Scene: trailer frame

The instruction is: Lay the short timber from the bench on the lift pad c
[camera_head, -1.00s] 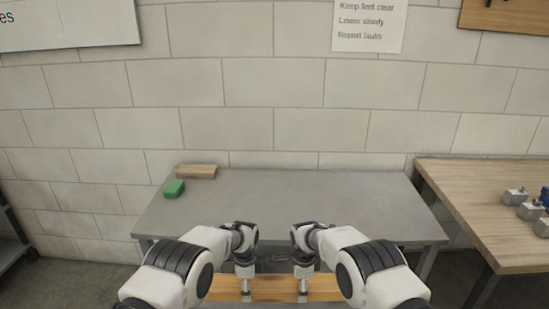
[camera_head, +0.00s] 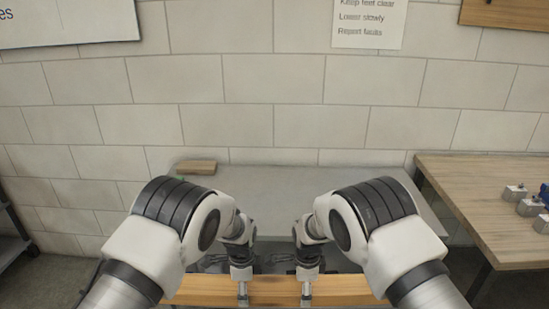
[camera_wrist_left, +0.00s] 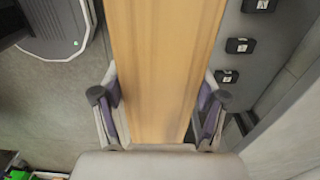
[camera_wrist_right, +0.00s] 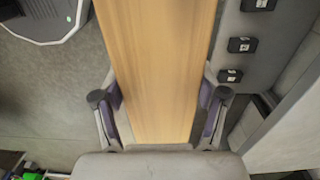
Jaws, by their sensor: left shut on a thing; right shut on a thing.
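A light-brown timber (camera_head: 273,290) lies across the bottom of the head view, clear of the grey bench behind it. My left gripper (camera_head: 242,292) is shut on it left of its middle. My right gripper (camera_head: 306,292) is shut on it right of its middle. In the left wrist view the timber (camera_wrist_left: 165,65) runs between the fingers of my left gripper (camera_wrist_left: 158,105). In the right wrist view the timber (camera_wrist_right: 158,65) runs between the fingers of my right gripper (camera_wrist_right: 158,105). I cannot make out lift pad c for certain.
The grey bench (camera_head: 290,185) stands against the block wall, with a small wooden block (camera_head: 196,167) at its back left. A wooden table (camera_head: 480,200) with metal pieces stands to the right. A rounded grey plate (camera_wrist_left: 60,25) lies on the floor side. Small black labelled blocks (camera_wrist_left: 240,46) line a grey surface.

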